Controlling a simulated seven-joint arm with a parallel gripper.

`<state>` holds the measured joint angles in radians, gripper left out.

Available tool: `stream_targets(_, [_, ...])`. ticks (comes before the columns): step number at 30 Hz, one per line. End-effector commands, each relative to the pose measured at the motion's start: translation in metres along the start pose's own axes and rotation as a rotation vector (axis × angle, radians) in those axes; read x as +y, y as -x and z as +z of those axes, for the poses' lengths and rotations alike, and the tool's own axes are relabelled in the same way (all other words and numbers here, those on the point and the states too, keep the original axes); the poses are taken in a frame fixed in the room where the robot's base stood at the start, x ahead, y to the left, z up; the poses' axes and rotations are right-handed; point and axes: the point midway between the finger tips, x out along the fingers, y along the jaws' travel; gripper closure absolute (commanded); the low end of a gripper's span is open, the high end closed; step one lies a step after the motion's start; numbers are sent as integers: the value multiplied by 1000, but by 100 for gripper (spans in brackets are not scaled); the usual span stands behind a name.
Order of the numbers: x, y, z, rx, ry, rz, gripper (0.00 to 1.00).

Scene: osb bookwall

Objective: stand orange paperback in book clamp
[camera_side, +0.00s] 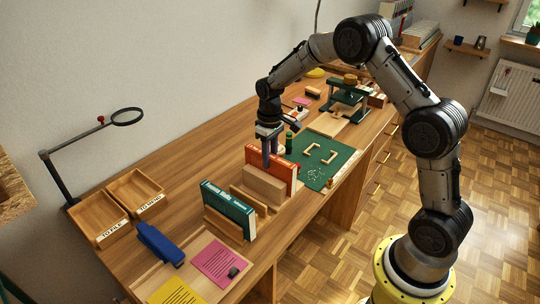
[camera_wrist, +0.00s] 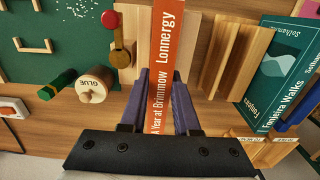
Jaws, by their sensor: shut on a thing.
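The orange paperback (camera_side: 284,160) is upright in my gripper (camera_side: 268,158). The wrist view shows its orange spine (camera_wrist: 165,40), with purple-grey fingers shut on both sides of it (camera_wrist: 160,85). In the side view the book stands behind a pale wooden block (camera_side: 264,187), which hides its lower part. In the wrist view, wood lies on both sides of the book: a piece with a red knob and a yellow end (camera_wrist: 122,58) on the left, a block (camera_wrist: 190,48) on the right. This looks like the book clamp. I cannot tell whether the book touches its base.
Teal books (camera_side: 230,209) stand in a wooden holder nearer the camera, with wooden uprights (camera_wrist: 240,60) between. A glue bottle (camera_wrist: 95,84) and green mat (camera_side: 325,160) are close by. Two trays (camera_side: 98,222), a blue stapler (camera_side: 160,243) and a magnifier (camera_side: 127,116) are farther left.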

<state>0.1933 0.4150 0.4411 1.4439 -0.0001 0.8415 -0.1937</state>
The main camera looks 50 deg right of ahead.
Motion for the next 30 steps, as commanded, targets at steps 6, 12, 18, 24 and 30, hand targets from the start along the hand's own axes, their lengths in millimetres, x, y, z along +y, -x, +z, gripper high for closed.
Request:
stream_targets(6, [0,-5,0,1,0,0,100])
stream_targets(12, [0,-11,0,1,0,0,100])
stream_targets(18, [0,-16,0,0,0,0,100])
stream_targets(24, [0,-18,0,0,0,0,100])
stream_targets(30, [0,-18,0,1,0,0,100])
